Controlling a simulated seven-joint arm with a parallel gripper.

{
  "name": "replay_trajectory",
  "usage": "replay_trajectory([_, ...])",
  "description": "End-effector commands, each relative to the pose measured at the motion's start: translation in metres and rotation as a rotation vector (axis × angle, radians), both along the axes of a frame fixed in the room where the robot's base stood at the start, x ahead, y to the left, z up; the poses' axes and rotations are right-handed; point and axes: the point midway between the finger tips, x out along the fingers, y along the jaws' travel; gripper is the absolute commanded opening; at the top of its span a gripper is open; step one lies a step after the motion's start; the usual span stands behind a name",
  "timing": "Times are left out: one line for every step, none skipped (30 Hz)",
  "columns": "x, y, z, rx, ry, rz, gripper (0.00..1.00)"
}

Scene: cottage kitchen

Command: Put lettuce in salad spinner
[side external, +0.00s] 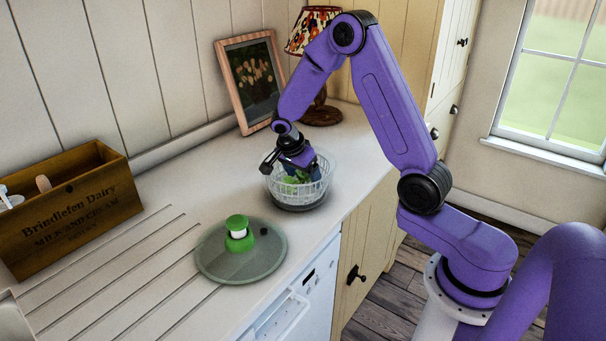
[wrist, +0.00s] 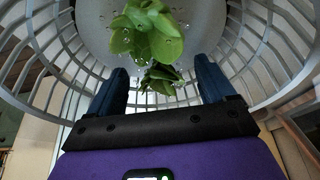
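The salad spinner's white slatted basket (side external: 318,186) stands on the counter. My gripper (side external: 298,172) reaches down into it from above. In the wrist view, my gripper's two blue fingers (wrist: 160,65) are spread wide inside the basket (wrist: 60,55). Wet green lettuce (wrist: 148,34) lies on the pale basket floor beyond the fingertips. A second, darker clump shows in the gap between the fingers, with no visible contact on either side. In the side view, some green lettuce (side external: 290,179) shows beside the fingers, partly hidden by the slats.
The spinner's clear round lid (side external: 215,262) with a green knob lies on the counter in front of the basket. A wooden dairy crate (side external: 75,215) stands at the left. A framed picture (side external: 250,80) and a lamp (side external: 318,35) stand behind. Ribbed counter at the left front is bare.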

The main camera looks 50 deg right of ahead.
Motion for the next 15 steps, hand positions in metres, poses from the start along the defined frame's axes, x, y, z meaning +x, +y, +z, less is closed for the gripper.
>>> replay_trajectory([0.000, 0.000, 0.000, 0.000, 0.000, 0.000, 0.83])
replay_trajectory([0.000, 0.000, 0.000, 0.000, 0.000, 0.000, 0.83])
replay_trajectory([0.000, 0.000, 0.000, 0.000, 0.000, 0.000, 0.83])
replay_trajectory([0.000, 0.000, 0.001, 0.000, 0.000, 0.000, 0.83])
replay_trajectory([0.000, 0.000, 0.002, 0.000, -0.001, -0.001, 0.83])
replay_trajectory([0.000, 0.000, 0.004, 0.000, -0.001, -0.001, 0.83])
replay_trajectory([0.000, 0.001, 0.006, 0.000, -0.002, 0.000, 0.83])
replay_trajectory([0.001, 0.002, 0.008, -0.001, -0.003, 0.000, 0.83])
replay_trajectory([0.001, 0.004, 0.013, -0.001, -0.004, 0.002, 0.83])
replay_trajectory([0.001, 0.005, 0.017, -0.001, -0.005, 0.001, 0.83])
replay_trajectory([0.002, 0.007, 0.022, -0.001, -0.006, -0.001, 0.83])
replay_trajectory([0.002, 0.010, 0.028, -0.001, -0.007, 0.002, 0.83])
replay_trajectory([0.002, 0.013, 0.034, 0.000, -0.007, 0.001, 0.83])
replay_trajectory([0.002, 0.015, 0.039, 0.000, -0.008, 0.001, 0.83])
replay_trajectory([0.002, 0.018, 0.047, -0.001, -0.008, 0.001, 0.83])
